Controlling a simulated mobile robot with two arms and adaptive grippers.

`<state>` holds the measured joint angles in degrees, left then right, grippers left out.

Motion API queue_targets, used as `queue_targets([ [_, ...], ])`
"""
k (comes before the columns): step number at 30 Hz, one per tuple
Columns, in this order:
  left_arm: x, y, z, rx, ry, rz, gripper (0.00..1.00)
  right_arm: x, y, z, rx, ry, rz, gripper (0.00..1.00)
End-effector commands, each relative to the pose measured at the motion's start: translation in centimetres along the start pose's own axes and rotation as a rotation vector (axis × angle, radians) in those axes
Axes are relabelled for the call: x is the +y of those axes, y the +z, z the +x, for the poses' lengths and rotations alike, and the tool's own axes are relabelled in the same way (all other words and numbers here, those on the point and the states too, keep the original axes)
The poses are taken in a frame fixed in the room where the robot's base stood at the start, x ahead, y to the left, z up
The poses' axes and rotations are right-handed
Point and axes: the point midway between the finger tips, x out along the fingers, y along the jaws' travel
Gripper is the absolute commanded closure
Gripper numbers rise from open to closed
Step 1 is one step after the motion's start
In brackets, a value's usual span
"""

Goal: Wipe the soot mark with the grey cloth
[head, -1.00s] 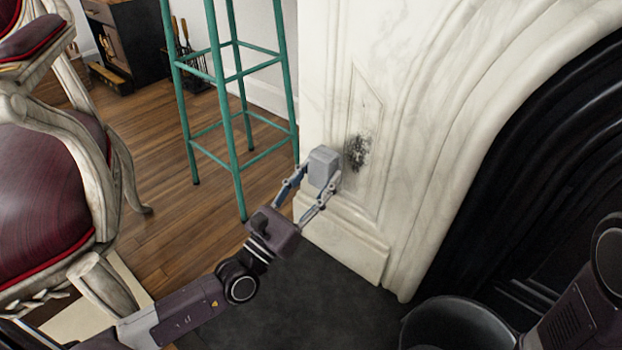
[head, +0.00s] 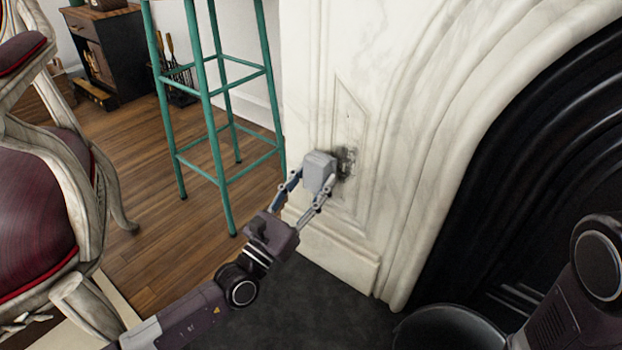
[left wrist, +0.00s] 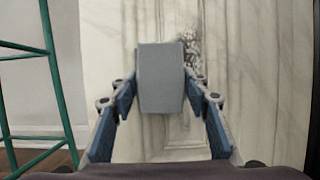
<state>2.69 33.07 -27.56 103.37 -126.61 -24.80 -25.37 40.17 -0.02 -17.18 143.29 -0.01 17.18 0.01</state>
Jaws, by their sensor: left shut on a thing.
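The grey cloth (head: 319,170) is a block-like folded pad held between the fingertips of my left gripper (head: 305,191), which is shut on it. In the left wrist view the cloth (left wrist: 161,78) sits between the two blue-grey fingers (left wrist: 160,105). The dark soot mark (head: 347,162) is on the white marble panel of the fireplace, just right of the cloth, which overlaps its left edge in the head view. The soot also shows behind the cloth in the left wrist view (left wrist: 190,52), partly hidden. I cannot tell whether cloth and marble touch. My right gripper is out of view.
A teal metal stool (head: 205,110) stands left of the marble surround (head: 400,110). A red upholstered chair (head: 45,190) is at the far left. A dark bucket (head: 450,330) stands at the lower right, by the black firebox (head: 520,200).

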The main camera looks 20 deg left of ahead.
Motion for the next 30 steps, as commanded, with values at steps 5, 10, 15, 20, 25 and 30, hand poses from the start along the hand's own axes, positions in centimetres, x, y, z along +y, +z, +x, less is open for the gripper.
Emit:
queue_targets([
  [5,0.0,-0.2,0.3,0.0,0.0,0.001,0.77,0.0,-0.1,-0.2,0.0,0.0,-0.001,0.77],
  [10,0.0,-0.3,0.6,-0.001,0.0,0.001,0.77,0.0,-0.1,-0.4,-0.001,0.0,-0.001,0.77],
  [15,0.0,-0.4,0.9,-0.002,0.0,0.0,0.77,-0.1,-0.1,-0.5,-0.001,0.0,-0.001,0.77],
  [20,0.0,-0.5,1.2,-0.001,0.001,-0.001,0.77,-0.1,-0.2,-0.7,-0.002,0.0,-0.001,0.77],
  [25,0.0,-0.6,1.6,-0.001,0.0,-0.001,0.77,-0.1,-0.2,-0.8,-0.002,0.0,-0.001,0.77],
  [30,0.0,-0.8,1.9,-0.001,0.0,0.0,0.77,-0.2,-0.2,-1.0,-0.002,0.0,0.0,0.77],
])
